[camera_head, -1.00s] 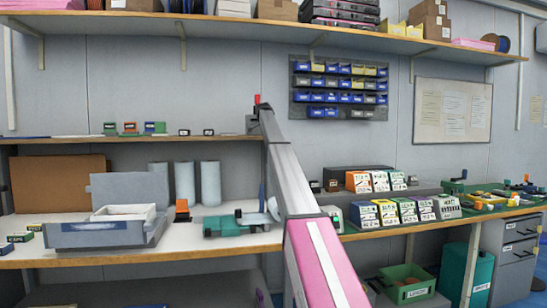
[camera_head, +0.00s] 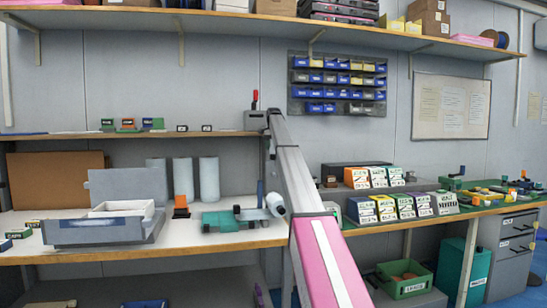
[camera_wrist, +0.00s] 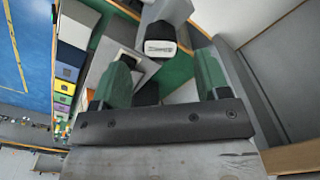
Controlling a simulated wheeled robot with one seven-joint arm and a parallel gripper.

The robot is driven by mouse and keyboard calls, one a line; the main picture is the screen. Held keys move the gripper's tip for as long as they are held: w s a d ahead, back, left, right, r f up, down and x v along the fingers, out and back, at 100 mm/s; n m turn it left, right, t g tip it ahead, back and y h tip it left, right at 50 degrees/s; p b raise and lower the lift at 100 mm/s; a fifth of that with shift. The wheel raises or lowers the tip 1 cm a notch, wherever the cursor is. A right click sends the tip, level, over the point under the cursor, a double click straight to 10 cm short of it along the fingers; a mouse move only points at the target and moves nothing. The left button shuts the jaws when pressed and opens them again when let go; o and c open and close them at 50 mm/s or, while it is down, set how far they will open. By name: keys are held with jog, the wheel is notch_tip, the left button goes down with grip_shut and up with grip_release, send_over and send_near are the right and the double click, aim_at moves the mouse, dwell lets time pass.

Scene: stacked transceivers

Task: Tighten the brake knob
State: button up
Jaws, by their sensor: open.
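A green device (camera_head: 222,221) with dark fittings sits on the white bench in the head view, just left of my arm. A pale rounded part (camera_head: 276,204) shows at its right end. I cannot tell if this belongs to the device or to my wrist. In the wrist view my gripper (camera_wrist: 162,78) has its two green fingers spread apart. A grey part with a white labelled face (camera_wrist: 160,47) lies beyond and between the fingertips, over a green surface. I cannot make out the label or tell whether this is the brake knob. No contact with it shows.
A grey open-lidded box (camera_head: 104,228) stands left on the bench, with grey cylinders (camera_head: 183,180) and a small orange-topped item (camera_head: 181,206) behind. Labelled boxes (camera_head: 385,208) line the right bench. Some bare white bench lies in front of the device.

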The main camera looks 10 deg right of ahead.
aim_at(273, 155)
notch_tip(273, 155, down, 5)
jog(key=shift+f, duration=0.1)
jog(key=c, duration=0.9)
jog(key=shift+c, duration=0.2)
jog(key=shift+m, duration=0.3)
jog(key=shift+m, duration=2.7)
jog(key=o, duration=0.9)
